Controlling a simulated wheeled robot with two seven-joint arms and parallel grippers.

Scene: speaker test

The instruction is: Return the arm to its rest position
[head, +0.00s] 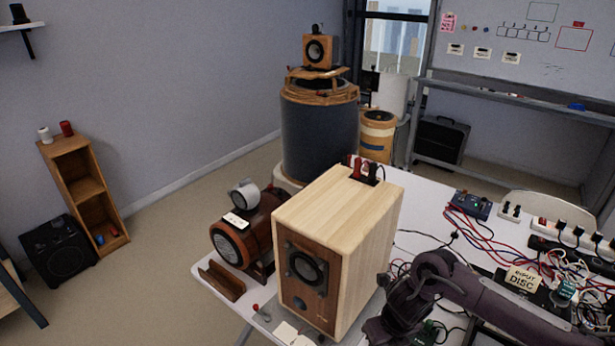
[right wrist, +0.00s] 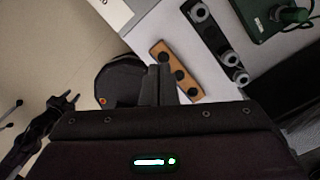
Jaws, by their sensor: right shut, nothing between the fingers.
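My right arm (head: 470,290) comes in from the lower right in the head view. It reaches over the right side of the white table, beside the wooden speaker (head: 340,235). Its gripper is hidden or cut off at the bottom of that view. In the right wrist view, my right gripper (right wrist: 157,85) is shut and empty. Beneath it show a round dark object (right wrist: 120,85) and a wooden strip with dark knobs (right wrist: 178,72). My left gripper is not in the head view.
A large dark drum (head: 320,130) stands behind.

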